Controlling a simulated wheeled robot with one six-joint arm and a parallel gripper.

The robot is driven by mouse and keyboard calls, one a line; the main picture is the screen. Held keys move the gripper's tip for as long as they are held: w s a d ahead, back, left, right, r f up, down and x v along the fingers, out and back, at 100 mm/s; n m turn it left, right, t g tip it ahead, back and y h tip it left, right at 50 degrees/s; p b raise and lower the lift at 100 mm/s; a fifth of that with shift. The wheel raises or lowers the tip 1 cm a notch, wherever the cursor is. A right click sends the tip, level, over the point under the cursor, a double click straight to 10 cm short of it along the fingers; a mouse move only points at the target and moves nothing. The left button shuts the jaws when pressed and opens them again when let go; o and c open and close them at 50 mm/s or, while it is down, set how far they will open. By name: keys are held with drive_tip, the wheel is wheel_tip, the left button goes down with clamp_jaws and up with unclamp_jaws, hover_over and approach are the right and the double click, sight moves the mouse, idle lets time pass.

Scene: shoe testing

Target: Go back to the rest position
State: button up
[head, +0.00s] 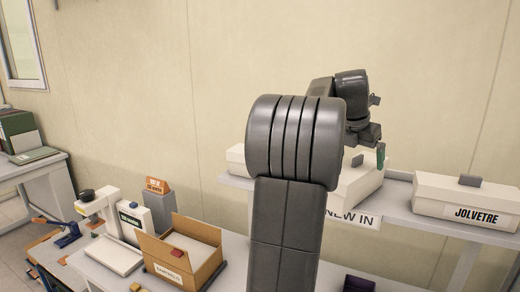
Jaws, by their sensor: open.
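My arm rises through the middle of the head view, with its elbow raised high and the wrist beyond it, right of centre. My gripper (366,136) is at the end of the wrist, above a white box (362,188) on the shelf. It is small and partly turned away; it is open, and I see nothing held in it. A small green piece shows just below the gripper's right side; I cannot tell what it belongs to.
A white box marked JOLVETRE (460,203) stands right on the shelf (412,218). On the lower table are an open cardboard box (180,270), a white device (110,225) and a dark purple object (358,284). Another table (30,170) is at far left.

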drive_tip(key=shift+a+r, duration=0.1)
drive_tip(key=shift+r, duration=0.8)
drive_tip(key=shift+s, duration=0.1)
drive_tip(key=shift+f, duration=0.1)
